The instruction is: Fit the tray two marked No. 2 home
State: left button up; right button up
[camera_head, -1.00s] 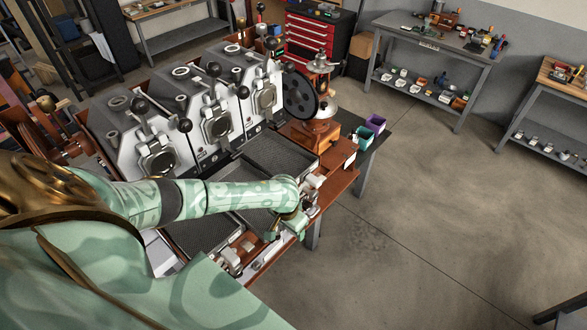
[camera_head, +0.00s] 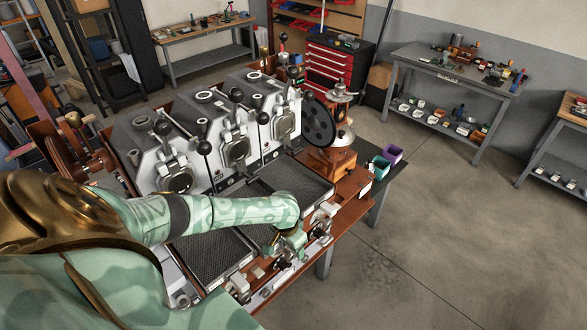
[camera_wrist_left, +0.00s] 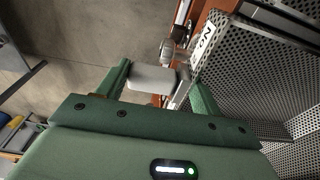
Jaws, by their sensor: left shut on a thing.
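Tray two (camera_head: 258,236) is a dark perforated tray in the middle of the row in front of the roaster, partly hidden under my left arm. My left gripper (camera_head: 288,246) is at its front end. In the left wrist view the gripper (camera_wrist_left: 160,88) is shut on a pale grey handle block (camera_wrist_left: 150,77), which lies between the two green fingers. Behind it is a white label (camera_wrist_left: 206,36) starting with "No", its number hard to read, beside perforated metal (camera_wrist_left: 245,75). How far the tray sits in its place cannot be told. My right gripper is not in view.
The roaster (camera_head: 235,140) with its levers stands behind the trays. A nearer tray (camera_head: 212,262) and a farther tray (camera_head: 295,183) lie on either side. A wooden grinder (camera_head: 340,155) and purple and teal bins (camera_head: 385,160) stand right. The floor at right is clear.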

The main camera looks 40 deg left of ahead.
pick_arm(q)
jog(key=shift+w+a, duration=0.15)
jog(key=shift+a, duration=1.35)
jog(key=o, duration=1.4)
jog(key=shift+c, duration=0.2)
notch_tip(320, 180, up, 16)
jog(key=s+p, duration=0.1)
jog(key=s, duration=0.1)
jog(key=shift+r+p, duration=0.15)
jog(key=shift+p, duration=0.2)
